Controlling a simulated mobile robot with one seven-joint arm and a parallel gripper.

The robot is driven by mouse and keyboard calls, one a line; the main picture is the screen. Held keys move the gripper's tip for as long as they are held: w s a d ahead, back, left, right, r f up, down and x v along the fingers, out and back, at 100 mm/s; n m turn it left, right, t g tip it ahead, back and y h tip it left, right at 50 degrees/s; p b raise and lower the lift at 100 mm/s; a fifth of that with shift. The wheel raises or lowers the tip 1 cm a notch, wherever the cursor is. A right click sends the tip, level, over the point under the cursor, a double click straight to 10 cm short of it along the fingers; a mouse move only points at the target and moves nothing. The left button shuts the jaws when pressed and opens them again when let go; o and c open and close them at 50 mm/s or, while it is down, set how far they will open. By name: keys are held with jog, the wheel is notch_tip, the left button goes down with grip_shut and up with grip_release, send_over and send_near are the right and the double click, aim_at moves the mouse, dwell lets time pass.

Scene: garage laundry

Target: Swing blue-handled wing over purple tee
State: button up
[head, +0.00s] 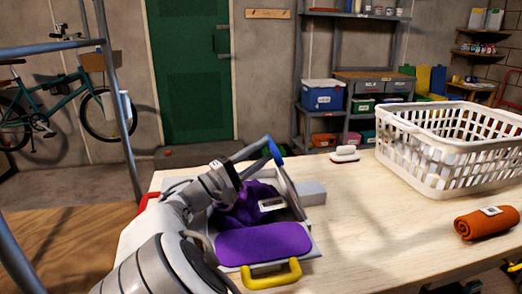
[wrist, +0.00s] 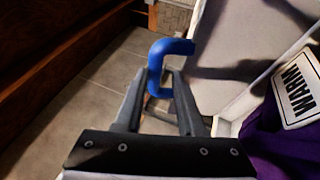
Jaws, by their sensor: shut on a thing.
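My gripper (head: 262,148) is shut on the blue handle (head: 274,151) of a grey wing (head: 289,189) of the folding board. The blue handle also shows between my fingers in the wrist view (wrist: 155,68). The wing stands raised and tilted, seen nearly edge-on in the head view. A flat purple part (head: 262,244) lies toward the yellow handle (head: 271,275). My arm hides the board's left side.
A white laundry basket (head: 440,165) stands on the table at the right. A rolled orange towel (head: 487,223) lies in front of it, and a white brush (head: 345,154) lies near the back edge. The table (head: 380,225) is clear between board and basket.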

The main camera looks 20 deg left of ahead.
jog(key=shift+o, duration=0.3)
jog(key=shift+d+f, duration=0.15)
jog(key=shift+f, duration=0.15)
jog(key=s+a+p, duration=0.2)
jog(key=s+a, duration=0.2)
jog(key=s, duration=0.3)
jog(key=s+a+f+p, duration=0.1)
jog(key=s+a+p, duration=0.1)
jog(key=s+a, duration=0.3)
jog(key=shift+s, duration=1.1)
